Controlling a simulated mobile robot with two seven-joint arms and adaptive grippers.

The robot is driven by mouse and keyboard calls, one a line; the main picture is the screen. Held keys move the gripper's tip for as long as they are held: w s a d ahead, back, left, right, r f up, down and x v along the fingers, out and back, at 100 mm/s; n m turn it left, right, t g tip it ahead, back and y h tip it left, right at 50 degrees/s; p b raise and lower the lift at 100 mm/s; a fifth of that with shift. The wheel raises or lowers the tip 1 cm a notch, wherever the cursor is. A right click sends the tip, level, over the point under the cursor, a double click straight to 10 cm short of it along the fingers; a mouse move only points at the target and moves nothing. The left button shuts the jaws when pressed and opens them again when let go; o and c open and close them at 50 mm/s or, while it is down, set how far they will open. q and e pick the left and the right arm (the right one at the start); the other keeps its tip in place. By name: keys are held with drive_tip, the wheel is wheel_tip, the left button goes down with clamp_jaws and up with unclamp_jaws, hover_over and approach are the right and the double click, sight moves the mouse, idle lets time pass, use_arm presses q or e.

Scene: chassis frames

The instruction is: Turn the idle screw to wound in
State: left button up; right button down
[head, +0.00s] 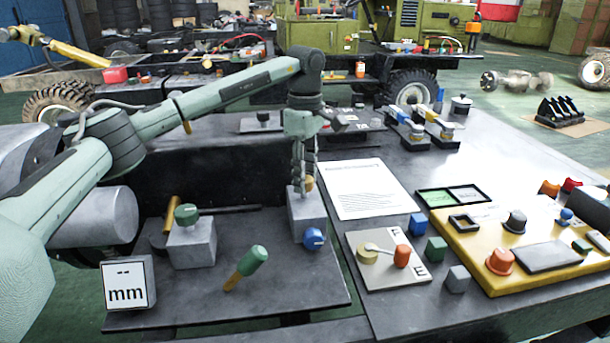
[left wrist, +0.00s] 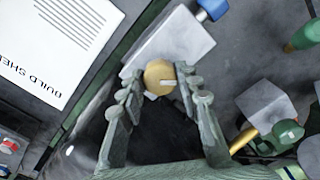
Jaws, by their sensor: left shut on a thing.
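The idle screw is a round brass head with a pale slot (left wrist: 159,76), on top of a grey block (left wrist: 180,45) in the left wrist view. In the head view the brass head (head: 309,183) shows partly behind my fingers, above the grey block (head: 309,212). My left gripper (head: 303,180) points straight down over the block. Its fingers (left wrist: 158,80) are on both sides of the brass head, shut on it. The slot lies roughly across the line of view in the wrist picture. My right gripper is in no view.
A blue knob (head: 313,238) is on the block's front. A second grey block with a green knob (head: 186,214) and a green-handled lever (head: 252,261) stand to the left. A white sheet (head: 365,188) and a fuel gauge plate (head: 388,275) lie to the right.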

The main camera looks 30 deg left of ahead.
use_arm(q)
drive_tip(key=m, duration=1.1)
drive_tip(key=shift+a+m, duration=0.1)
drive_tip(key=shift+m, duration=0.3)
idle(0.3)
drive_tip(key=o, duration=1.2)
drive_tip(key=shift+c, duration=0.2)
wheel_tip(320, 180, up, 12)
